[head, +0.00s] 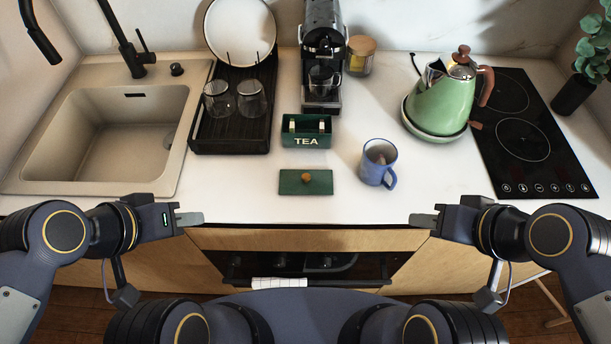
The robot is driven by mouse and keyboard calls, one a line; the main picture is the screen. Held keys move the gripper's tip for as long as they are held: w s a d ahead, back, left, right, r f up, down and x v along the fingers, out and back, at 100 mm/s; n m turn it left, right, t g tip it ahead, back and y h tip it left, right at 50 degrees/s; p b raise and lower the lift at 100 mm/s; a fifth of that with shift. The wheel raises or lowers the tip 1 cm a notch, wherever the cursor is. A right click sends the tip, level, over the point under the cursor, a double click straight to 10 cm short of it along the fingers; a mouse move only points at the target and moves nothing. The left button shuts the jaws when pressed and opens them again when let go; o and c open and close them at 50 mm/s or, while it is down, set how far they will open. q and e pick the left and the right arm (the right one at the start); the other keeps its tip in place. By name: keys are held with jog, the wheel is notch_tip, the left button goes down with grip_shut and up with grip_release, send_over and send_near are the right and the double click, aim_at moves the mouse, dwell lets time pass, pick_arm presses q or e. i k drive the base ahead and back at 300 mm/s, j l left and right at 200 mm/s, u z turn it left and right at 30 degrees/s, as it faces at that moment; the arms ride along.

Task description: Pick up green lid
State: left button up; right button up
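The green lid (292,187) is a flat rectangle with a round wooden knob. It lies on the white counter in front of the green TEA box (306,141), which stands open with pale contents showing. My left gripper (202,219) is at the counter's front edge, left of the lid and apart from it. My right gripper (411,219) is at the front edge, to the right of the lid and apart from it. Both are seen side-on, so I cannot tell whether their fingers are open or shut. No object shows at either gripper's tips.
A blue mug (377,165) stands right of the lid. A green kettle (441,100), coffee machine (322,60) and dark drying rack (203,137) with two glasses stand farther back. The sink (70,180) is left, the cooktop (560,178) right. Counter around the lid is clear.

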aim_at(292, 181)
jog(key=l+u, duration=0.1)
jog(key=l, duration=0.9)
jog(key=k+l, duration=0.1)
jog(key=l, duration=0.95)
jog(key=i+u, duration=0.05)
